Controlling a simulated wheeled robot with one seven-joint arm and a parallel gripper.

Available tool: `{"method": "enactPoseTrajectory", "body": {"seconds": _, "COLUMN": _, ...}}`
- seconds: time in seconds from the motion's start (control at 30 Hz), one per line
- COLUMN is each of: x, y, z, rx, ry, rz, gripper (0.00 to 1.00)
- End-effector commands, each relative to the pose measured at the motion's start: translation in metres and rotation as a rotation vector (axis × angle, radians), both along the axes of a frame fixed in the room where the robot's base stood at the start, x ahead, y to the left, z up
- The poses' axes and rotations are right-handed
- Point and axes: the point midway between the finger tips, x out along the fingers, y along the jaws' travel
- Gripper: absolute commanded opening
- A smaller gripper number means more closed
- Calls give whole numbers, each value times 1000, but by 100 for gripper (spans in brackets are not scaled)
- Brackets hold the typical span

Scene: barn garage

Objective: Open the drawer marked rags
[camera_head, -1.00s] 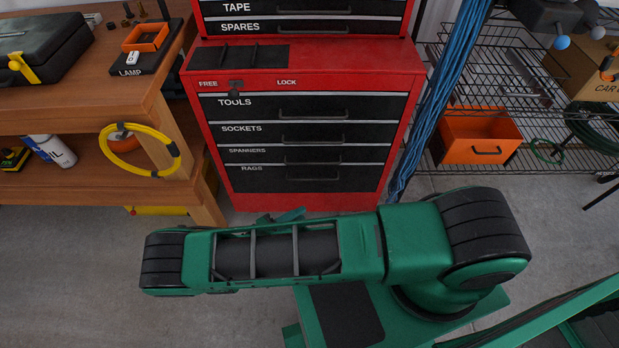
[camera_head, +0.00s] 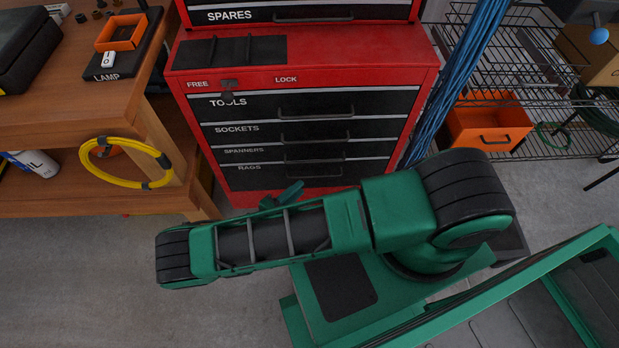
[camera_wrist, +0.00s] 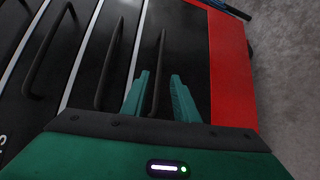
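The rags drawer (camera_head: 262,180) is the lowest black drawer of the red cabinet, and it is shut. Its bar handle (camera_head: 313,171) also shows in the wrist view (camera_wrist: 160,62). My gripper (camera_head: 288,195) is mostly hidden behind my arm in the head view. In the wrist view my gripper (camera_wrist: 159,92) is open, with one teal finger on each side of the rags handle. No gap shows clearly enough to tell whether a finger touches it. A small latch (camera_head: 229,86) sits between the words FREE and LOCK, nearer FREE.
The tools (camera_head: 260,105), sockets (camera_head: 255,132) and spanners (camera_head: 250,153) drawers above are shut. A wooden bench (camera_head: 70,195) with a yellow cable coil (camera_head: 90,168) stands left. Blue cables (camera_head: 450,90) hang right, beside a wire rack with an orange bin (camera_head: 490,125).

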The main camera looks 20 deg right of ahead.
Motion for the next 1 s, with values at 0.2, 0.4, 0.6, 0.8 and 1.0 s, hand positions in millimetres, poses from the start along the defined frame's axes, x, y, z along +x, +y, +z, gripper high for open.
{"method": "enactPoseTrajectory", "body": {"seconds": 0.2, "x": 17, "y": -39, "z": -5, "rx": -3, "ry": 1, "rz": -9, "gripper": 27}}
{"method": "enactPoseTrajectory", "body": {"seconds": 0.4, "x": 28, "y": -60, "z": -9, "rx": 0, "ry": 0, "rz": -7, "gripper": 27}}
{"method": "enactPoseTrajectory", "body": {"seconds": 0.6, "x": 32, "y": -68, "z": -10, "rx": 0, "ry": 0, "rz": -7, "gripper": 27}}
{"method": "enactPoseTrajectory", "body": {"seconds": 0.8, "x": 32, "y": -68, "z": -10, "rx": 0, "ry": 0, "rz": -7, "gripper": 27}}
{"method": "enactPoseTrajectory", "body": {"seconds": 1.0, "x": 32, "y": -68, "z": -10, "rx": 0, "ry": 0, "rz": -6, "gripper": 0}}
